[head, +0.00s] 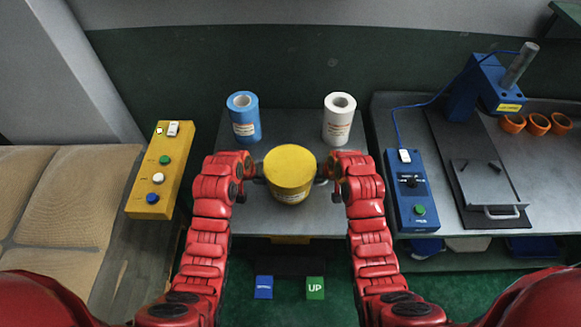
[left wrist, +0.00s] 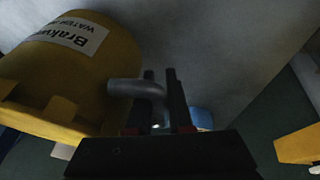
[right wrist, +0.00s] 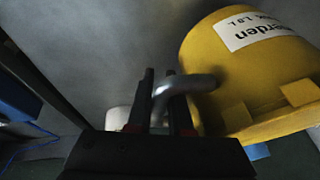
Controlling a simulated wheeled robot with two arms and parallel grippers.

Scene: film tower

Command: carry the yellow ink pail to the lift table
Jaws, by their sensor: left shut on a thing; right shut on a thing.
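The yellow ink pail (head: 290,170) is upright between my two grippers, over the grey lift table (head: 265,215); I cannot tell in the head view whether it touches the top. Its white label shows in the left wrist view (left wrist: 75,38) and the right wrist view (right wrist: 250,30). My left gripper (head: 257,172) is shut on the grey handle (left wrist: 135,88) at the pail's left side. My right gripper (head: 325,171) is shut on the handle (right wrist: 185,84) at its right side. The fingers in both wrist views close around these bars.
A blue roll (head: 243,117) and a white roll (head: 339,118) stand behind the pail. A yellow button box (head: 160,170) is at left, a blue control box (head: 409,190) at right. Blue and green UP pedals (head: 315,288) lie below. A blue press (head: 480,90) and orange rings (head: 538,123) are at right.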

